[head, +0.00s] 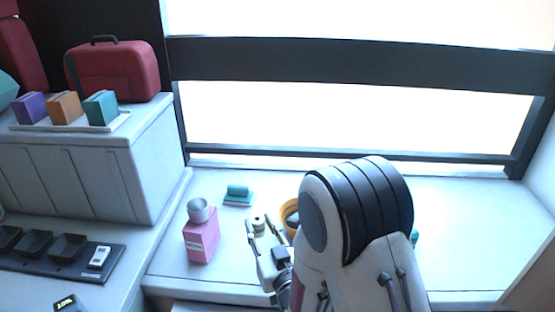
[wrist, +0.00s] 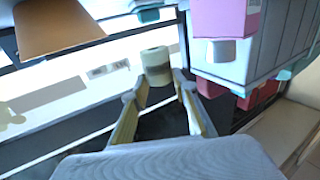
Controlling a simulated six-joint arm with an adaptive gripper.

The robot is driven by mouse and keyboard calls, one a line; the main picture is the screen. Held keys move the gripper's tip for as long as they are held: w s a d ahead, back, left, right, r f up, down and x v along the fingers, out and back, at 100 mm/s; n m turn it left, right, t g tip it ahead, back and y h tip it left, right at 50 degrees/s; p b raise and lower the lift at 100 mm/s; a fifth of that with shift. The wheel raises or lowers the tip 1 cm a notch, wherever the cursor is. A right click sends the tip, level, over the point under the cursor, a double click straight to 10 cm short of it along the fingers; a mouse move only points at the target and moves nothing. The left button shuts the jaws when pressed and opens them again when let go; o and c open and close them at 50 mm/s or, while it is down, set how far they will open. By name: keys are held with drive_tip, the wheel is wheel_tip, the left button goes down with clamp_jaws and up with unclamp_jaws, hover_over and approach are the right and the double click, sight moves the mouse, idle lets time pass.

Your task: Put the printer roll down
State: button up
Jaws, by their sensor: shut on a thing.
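The printer roll is a small cream cylinder. In the head view the roll (head: 258,223) is between the fingertips of my gripper (head: 260,229), above the white counter (head: 215,277). In the wrist view the roll (wrist: 155,64) shows at the ends of the two yellowish fingers of my gripper (wrist: 161,84). The fingers are shut on it. I cannot tell whether its underside touches anything.
A pink box (head: 201,243) with a grey cylinder (head: 198,210) on it stands left of my gripper. A teal item (head: 238,196) lies behind. An orange round container (head: 290,214) is partly hidden by my arm. The counter's right part is mostly clear.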

drive_tip(key=shift+f, duration=0.1)
drive_tip(key=shift+d, duration=0.25)
drive_tip(key=w+d+r+m+t+h, duration=0.1)
drive_tip(key=d+h, duration=0.3)
drive_tip(key=d, duration=0.8)
drive_tip(key=w+d+r+m+h, duration=0.2)
drive_tip(key=w+d+m+h, duration=0.1)
drive_tip(key=d, duration=1)
drive_tip(key=shift+w+d+m+t+h, duration=0.3)
drive_tip(key=shift+m+t+h, duration=0.1)
drive_tip(key=shift+m, duration=0.2)
drive_tip(key=shift+a, duration=0.15)
